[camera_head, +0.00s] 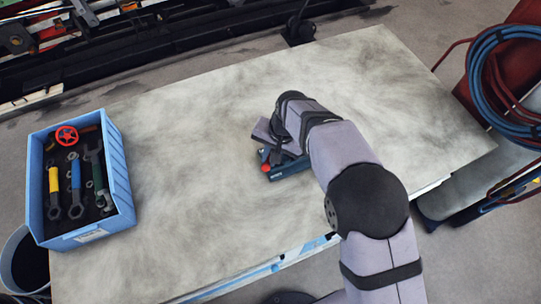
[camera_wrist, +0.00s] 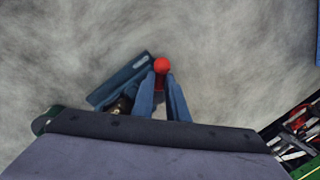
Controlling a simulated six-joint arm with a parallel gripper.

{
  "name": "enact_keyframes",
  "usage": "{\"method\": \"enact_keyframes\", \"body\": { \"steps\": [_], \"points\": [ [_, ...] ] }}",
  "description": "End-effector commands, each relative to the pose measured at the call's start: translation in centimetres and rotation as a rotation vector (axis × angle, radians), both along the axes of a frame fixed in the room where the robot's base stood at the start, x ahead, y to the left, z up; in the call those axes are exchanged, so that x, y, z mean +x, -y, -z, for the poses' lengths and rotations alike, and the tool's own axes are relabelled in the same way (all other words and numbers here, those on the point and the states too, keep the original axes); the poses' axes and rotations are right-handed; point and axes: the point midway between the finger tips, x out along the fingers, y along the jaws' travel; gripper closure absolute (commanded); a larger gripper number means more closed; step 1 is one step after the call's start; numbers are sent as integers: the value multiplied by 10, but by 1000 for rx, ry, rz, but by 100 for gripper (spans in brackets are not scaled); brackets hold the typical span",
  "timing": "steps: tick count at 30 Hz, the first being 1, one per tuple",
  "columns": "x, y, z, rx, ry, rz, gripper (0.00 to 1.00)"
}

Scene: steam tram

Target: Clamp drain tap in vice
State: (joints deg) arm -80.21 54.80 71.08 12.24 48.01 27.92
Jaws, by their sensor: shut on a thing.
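A blue vice (camera_head: 290,170) stands on the table near its middle, partly hidden under my arm. In the wrist view the vice (camera_wrist: 125,80) lies left of my gripper (camera_wrist: 163,80). The two blue fingers are shut on a red-knobbed handle (camera_wrist: 162,66), with its ball showing at the fingertips. I cannot tell for sure whether this handle belongs to the vice or to the tap. A brass piece (camera_wrist: 121,106), which looks like part of the drain tap, shows beside the vice, mostly hidden by my gripper's body. I cannot tell how it sits in the jaws.
A blue bin (camera_head: 115,165) at the table's left end holds a red handwheel (camera_head: 66,136) and several wrenches with coloured handles. The table (camera_head: 200,180) is clear around the vice. Coiled hoses (camera_head: 500,75) hang beyond its right end.

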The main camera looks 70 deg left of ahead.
Motion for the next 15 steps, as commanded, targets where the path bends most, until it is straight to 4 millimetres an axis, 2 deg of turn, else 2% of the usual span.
{"method": "enact_keyframes", "body": {
  "steps": [8, 15],
  "points": [
    [-6, 0, 2, -7, -3, 111, 100],
    [-11, -5, 2, -8, -3, 302, 100]
  ]
}}
